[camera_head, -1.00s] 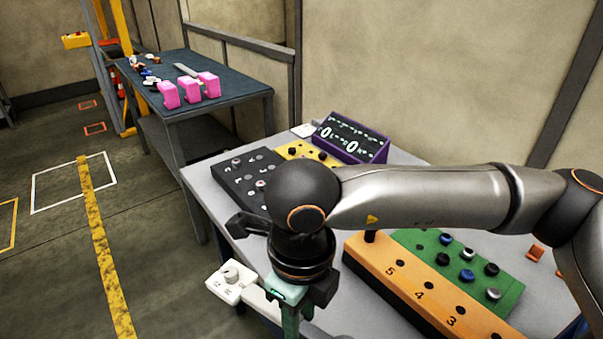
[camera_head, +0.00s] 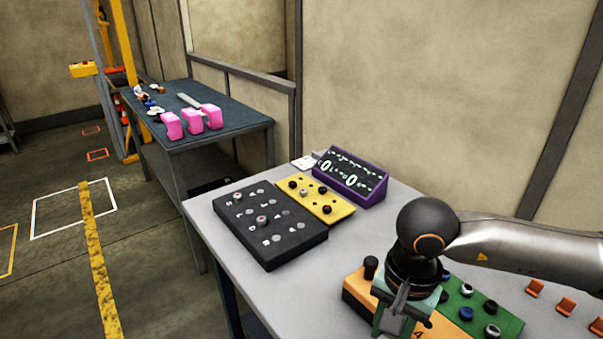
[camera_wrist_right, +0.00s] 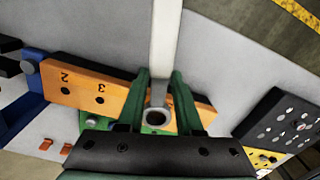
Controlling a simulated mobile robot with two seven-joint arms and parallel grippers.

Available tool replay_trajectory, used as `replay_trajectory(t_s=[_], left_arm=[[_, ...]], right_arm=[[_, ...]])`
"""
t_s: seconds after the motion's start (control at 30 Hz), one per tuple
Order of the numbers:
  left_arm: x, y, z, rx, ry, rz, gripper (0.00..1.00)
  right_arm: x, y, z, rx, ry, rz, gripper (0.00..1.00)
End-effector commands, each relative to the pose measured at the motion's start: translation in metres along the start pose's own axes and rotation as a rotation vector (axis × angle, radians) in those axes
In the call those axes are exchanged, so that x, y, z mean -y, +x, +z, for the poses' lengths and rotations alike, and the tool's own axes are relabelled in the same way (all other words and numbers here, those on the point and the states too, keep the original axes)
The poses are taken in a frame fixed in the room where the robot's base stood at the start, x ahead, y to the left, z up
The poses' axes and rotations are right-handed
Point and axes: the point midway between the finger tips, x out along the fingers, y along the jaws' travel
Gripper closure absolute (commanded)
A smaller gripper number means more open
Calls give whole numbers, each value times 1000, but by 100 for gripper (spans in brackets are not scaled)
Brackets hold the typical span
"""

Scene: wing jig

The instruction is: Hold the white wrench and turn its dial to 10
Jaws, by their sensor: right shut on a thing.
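My right gripper (camera_head: 394,320) is over the orange board in the head view. In the right wrist view its green fingers (camera_wrist_right: 158,88) are shut on the white wrench (camera_wrist_right: 166,40). The wrench's pale shaft runs from the top edge down between the fingers, and a grey ring shows at its near end. The wrench's dial is in neither view now, so its setting cannot be read. My left gripper is not in view.
The orange numbered board (camera_head: 358,287) and green knob board (camera_head: 505,321) lie beneath the right gripper. A black panel (camera_head: 270,250), yellow panel (camera_head: 330,207) and purple display (camera_head: 350,178) stand farther back. The grey table (camera_head: 340,245) is clear between them.

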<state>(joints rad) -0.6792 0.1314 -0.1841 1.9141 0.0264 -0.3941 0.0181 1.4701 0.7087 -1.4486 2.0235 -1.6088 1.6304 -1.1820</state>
Motion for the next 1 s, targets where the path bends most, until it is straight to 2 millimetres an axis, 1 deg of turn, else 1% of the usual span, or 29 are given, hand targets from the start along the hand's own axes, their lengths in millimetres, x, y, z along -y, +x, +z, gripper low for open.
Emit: replay_trajectory(t_s=[0.1, 0.3, 0.5, 0.6, 0.8, 0.93, 1.0], left_arm=[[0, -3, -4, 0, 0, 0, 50], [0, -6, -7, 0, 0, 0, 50], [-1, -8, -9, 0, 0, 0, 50], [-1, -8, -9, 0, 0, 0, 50], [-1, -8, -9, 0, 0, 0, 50], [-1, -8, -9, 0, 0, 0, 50], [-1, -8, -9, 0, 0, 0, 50]], right_arm=[[-14, 0, -12, -2, -172, 4, 100], [-35, 2, -28, -6, -441, 14, 100], [-48, 4, -36, -8, -604, 22, 100], [-50, 4, -38, -8, -640, 23, 100], [-50, 4, -38, -9, -657, 24, 100], [-42, 4, -33, -8, -693, 23, 100], [-33, 4, -28, -7, -735, 23, 100]])
